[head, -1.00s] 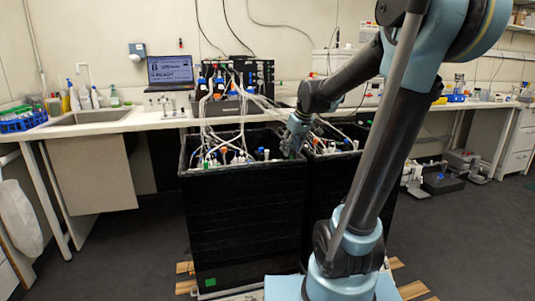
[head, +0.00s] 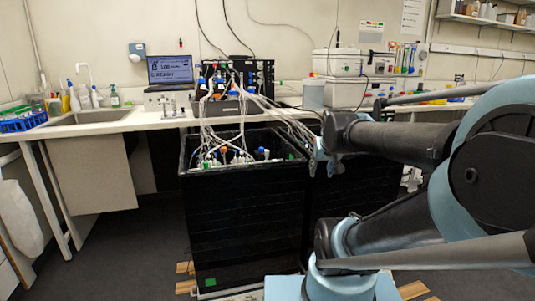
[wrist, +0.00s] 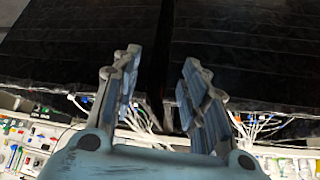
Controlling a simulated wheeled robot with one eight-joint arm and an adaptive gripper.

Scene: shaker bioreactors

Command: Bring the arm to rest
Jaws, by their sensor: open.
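My arm is folded low across the right side of the head view. My gripper (head: 328,158) is at the arm's end, at the top front of the gap between the two black bins. In the wrist view my gripper (wrist: 157,95) has its two fingers spread apart with nothing between them. The left black bin (head: 243,220) stands upright, and the right black bin (head: 350,190) is partly hidden behind my arm. In the wrist view the dark bin walls (wrist: 75,45) fill the upper part, with a narrow gap between them.
Tubes and cables (head: 255,110) run from the bins up to a control unit on the bench (head: 110,124). A laptop (head: 170,72) and a sink (head: 92,117) are on the left. Wooden pallet pieces (head: 185,268) show under the bins. The floor at left is clear.

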